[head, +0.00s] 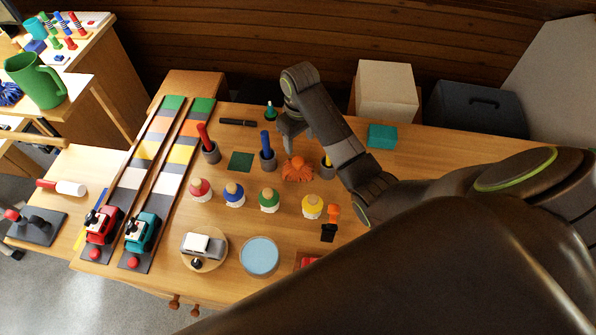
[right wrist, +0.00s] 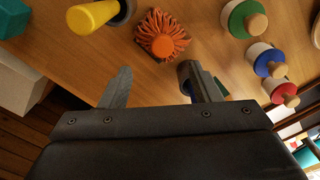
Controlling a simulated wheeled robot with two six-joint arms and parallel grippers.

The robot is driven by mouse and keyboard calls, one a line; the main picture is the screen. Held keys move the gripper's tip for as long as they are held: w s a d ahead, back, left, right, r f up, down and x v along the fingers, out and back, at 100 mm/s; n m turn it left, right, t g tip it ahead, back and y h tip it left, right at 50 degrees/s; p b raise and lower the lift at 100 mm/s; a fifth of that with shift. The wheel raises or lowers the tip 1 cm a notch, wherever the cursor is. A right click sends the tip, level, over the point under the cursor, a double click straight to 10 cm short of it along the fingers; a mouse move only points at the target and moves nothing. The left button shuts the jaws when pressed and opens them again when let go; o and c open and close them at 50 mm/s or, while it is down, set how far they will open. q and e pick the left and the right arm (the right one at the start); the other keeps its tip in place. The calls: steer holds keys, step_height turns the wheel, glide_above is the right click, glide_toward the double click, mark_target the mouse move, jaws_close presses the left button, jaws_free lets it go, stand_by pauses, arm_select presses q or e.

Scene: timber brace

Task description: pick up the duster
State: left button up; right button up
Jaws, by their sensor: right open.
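The duster appears to be the orange fringed bundle (head: 297,170) on the wooden table, between a blue-handled cup and a yellow-handled cup. In the right wrist view it shows as an orange tuft (right wrist: 162,35) with a rounded middle, beyond my fingertips. My right gripper (head: 293,142) is above the table, just behind the duster in the head view. In the right wrist view its two fingers (right wrist: 155,78) are apart, with no duster between them. My left gripper is not in view.
The blue-handled cup (head: 267,154) and the yellow-handled cup (head: 327,164) stand close on either side. Several round pots with knobs, including a green one (head: 269,200), are in front. A teal box (head: 382,136) lies right. A cream box (head: 386,92) stands behind.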

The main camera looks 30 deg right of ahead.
mark_target(298, 160)
step_height(298, 160, down, 5)
steer(key=shift+a+f+p, duration=0.2)
steer(key=shift+f+p, duration=0.45)
steer(key=shift+f, duration=2.15)
steer(key=c, duration=1.1)
steer(key=shift+r, duration=0.15)
step_height(298, 160, up, 10)
steer(key=shift+f+b, duration=0.1)
steer(key=shift+b, duration=0.25)
